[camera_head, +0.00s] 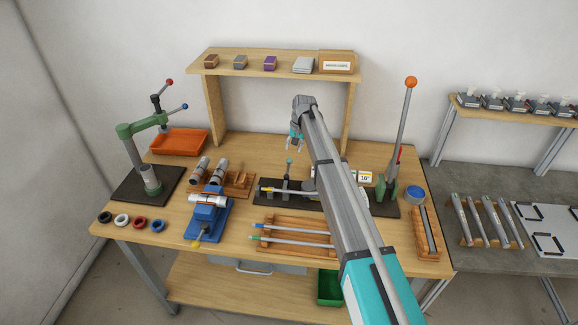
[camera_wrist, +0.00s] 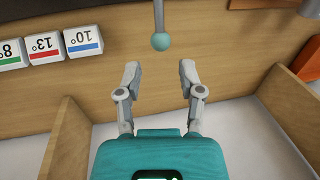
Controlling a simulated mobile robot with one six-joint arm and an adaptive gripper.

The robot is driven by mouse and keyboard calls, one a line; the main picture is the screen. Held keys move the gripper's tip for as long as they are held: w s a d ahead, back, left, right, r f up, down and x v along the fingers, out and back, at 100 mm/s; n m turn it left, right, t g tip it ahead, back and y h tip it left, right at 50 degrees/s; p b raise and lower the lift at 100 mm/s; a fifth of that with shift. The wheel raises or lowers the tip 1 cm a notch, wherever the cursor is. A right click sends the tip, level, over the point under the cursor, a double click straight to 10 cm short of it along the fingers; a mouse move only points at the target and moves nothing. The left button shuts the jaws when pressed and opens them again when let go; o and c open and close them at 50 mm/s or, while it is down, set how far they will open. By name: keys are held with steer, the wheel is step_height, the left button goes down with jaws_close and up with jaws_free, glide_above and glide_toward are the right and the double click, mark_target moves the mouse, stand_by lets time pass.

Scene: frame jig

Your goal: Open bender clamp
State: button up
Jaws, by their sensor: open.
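The bender is a dark base plate (camera_head: 268,199) in the middle of the bench, partly hidden behind my arm. Its clamp lever stands upright and ends in a teal ball (camera_head: 289,162). A pale tube (camera_head: 270,189) lies across the bender by the clamp. My gripper (camera_head: 295,146) is above the teal ball in the head view, fingers pointing down. In the wrist view my gripper (camera_wrist: 159,72) is open and empty. There the teal ball (camera_wrist: 160,41) on its grey rod appears just beyond the fingertips, centred between them; I see no contact.
A long lever with an orange ball (camera_head: 411,82) rises at the bender's right. Angle blocks (camera_wrist: 46,46) show in the wrist view. A blue vise (camera_head: 207,222) and a wooden rack of rods (camera_head: 297,237) stand nearby. A shelf (camera_head: 280,64) is behind.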

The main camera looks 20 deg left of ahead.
mark_target(290, 161)
steer(key=shift+s+a+f+b, duration=0.1)
steer(key=shift+a+f+b, duration=0.15)
steer(key=shift+f+b, duration=0.95)
steer(key=shift+s+a+f+b, duration=0.1)
steer(key=shift+a+f+b, duration=0.1)
steer(key=shift+f+b, duration=1.05)
steer(key=shift+a+f+b, duration=0.25)
steer(key=shift+f+b, duration=0.8)
steer(key=shift+f, duration=0.3)
steer(key=shift+c, duration=0.2)
jaws_close()
steer(key=shift+a, duration=0.15)
steer(key=shift+d, duration=0.2)
